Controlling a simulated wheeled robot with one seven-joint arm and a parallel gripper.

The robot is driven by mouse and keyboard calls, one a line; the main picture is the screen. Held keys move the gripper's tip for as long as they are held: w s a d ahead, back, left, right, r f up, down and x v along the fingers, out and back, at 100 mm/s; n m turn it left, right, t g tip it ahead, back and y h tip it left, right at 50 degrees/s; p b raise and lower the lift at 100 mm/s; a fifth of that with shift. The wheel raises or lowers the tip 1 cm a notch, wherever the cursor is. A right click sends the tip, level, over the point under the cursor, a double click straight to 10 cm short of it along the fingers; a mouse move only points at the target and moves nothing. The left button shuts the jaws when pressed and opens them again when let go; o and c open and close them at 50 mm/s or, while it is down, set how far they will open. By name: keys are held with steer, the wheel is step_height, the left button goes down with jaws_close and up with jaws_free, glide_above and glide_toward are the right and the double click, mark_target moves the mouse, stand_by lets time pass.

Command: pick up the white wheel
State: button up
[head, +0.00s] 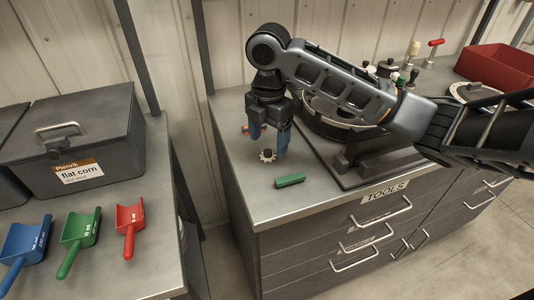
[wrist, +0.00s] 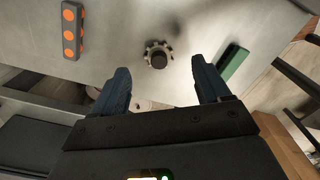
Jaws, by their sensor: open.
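The white wheel (head: 268,155) is a small toothed disc with a dark knob on top. It lies on the left part of the grey tools counter. In the wrist view the wheel (wrist: 158,56) is ahead of the fingertips, about midway between them. My gripper (head: 269,142) points down above the counter, close over the wheel. In the wrist view my gripper (wrist: 160,78) has its two blue fingers wide apart with nothing between them. How far the fingertips are above the counter is hard to tell.
A green block (head: 289,180) lies right of the wheel. A dark bar with orange dots (wrist: 71,30) lies on the other side. A round machine on a dark base (head: 345,165) stands at right. Coloured scoops (head: 80,232) and a flat corn bin (head: 80,135) are on the left counter.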

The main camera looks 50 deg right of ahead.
mark_target(267, 151)
steer(key=shift+w+a+f, duration=0.1)
steer(key=shift+f, duration=1.7)
steer(key=c, duration=1.1)
steer(key=shift+r, duration=0.1)
